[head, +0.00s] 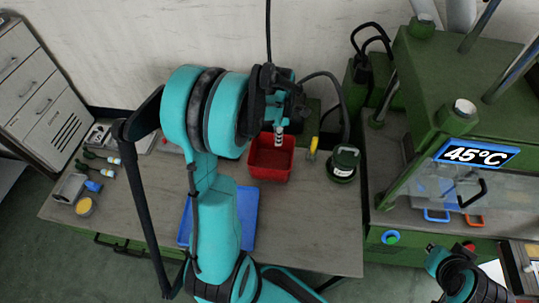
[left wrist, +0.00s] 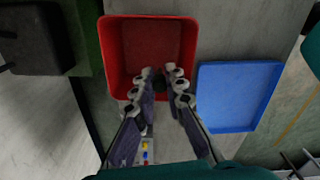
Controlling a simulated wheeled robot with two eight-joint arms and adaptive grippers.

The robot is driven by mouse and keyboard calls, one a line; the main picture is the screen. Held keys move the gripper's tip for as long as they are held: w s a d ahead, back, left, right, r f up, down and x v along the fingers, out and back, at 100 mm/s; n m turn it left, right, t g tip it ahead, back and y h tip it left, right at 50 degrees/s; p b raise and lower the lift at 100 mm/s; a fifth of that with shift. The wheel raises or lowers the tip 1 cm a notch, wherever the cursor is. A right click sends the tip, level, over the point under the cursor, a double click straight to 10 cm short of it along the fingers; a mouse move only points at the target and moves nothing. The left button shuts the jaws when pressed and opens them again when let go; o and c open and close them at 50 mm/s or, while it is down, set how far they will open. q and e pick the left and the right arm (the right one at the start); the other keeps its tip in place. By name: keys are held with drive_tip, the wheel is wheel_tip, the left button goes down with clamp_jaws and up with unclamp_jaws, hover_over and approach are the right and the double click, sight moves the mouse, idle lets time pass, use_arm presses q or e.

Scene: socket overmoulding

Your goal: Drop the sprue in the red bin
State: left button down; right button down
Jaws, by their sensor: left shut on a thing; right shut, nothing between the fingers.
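The red bin (head: 284,174) stands at the back middle of the table, and it also shows in the left wrist view (left wrist: 113,60). My left gripper (head: 279,139) points down over the bin, its fingertips above the bin's opening. In the left wrist view my left gripper (left wrist: 163,82) has its fingertips close together in front of the bin's floor. It is shut on a small dark thing, taken as the sprue (left wrist: 160,87), mostly hidden by the fingers. Part of my right arm shows at the lower right of the head view; its fingers cannot be seen.
A blue tray (head: 247,212) lies in front of the bin, partly behind my left arm. A dark green round container (head: 344,163) and a yellow-handled tool (head: 312,148) stand right of the bin. A green press (head: 455,75) showing 45°C is at the right. Small tools lie at the left.

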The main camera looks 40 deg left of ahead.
use_arm(q)
drive_tip(key=s+a+f+n+b, duration=0.1)
drive_tip(key=a+f+n+b, duration=0.1)
drive_tip(key=a+f+n, duration=0.2)
drive_tip(key=shift+f+n+b, duration=0.25)
drive_tip(key=shift+n+b, duration=0.15)
drive_tip(key=shift+n, duration=0.7)
drive_tip(key=c, duration=1.5)
unclamp_jaws()
